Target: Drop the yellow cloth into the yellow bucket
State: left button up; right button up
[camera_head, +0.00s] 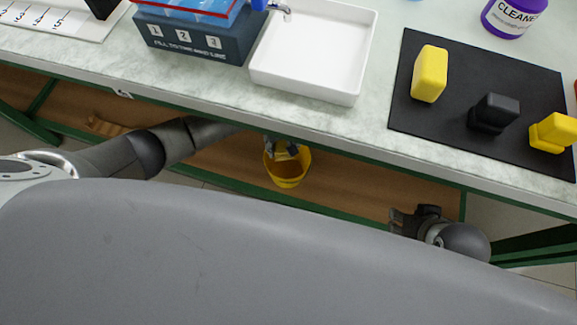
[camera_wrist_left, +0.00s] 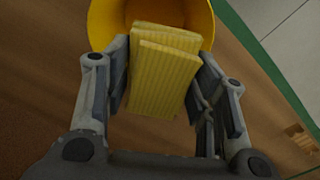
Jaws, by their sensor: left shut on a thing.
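The yellow bucket (camera_head: 288,181) is below the front edge of the table in the head view. Its rim and inner wall also show at the top of the left wrist view (camera_wrist_left: 108,22). My left gripper (camera_head: 284,149) is at the bucket's mouth, its fingers pointing down. In the left wrist view the left gripper (camera_wrist_left: 158,88) is shut on the yellow cloth (camera_wrist_left: 165,78), a folded, ribbed piece between the fingers. The cloth overlaps the bucket's opening in that view. My right gripper (camera_head: 412,218) is apart from the bucket, to the right; its finger gap is unclear.
The table's front edge (camera_head: 330,148) is just above the bucket in the head view. On the table are a white tray (camera_head: 310,60), a dark numbered box (camera_head: 190,38) and a black mat (camera_head: 430,116) with yellow and black blocks. A brown shelf surface (camera_head: 345,190) lies below.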

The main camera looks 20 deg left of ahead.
pick_arm(q)
jog(key=o, duration=1)
notch_tip(320, 180, up, 12)
dwell(0.6)
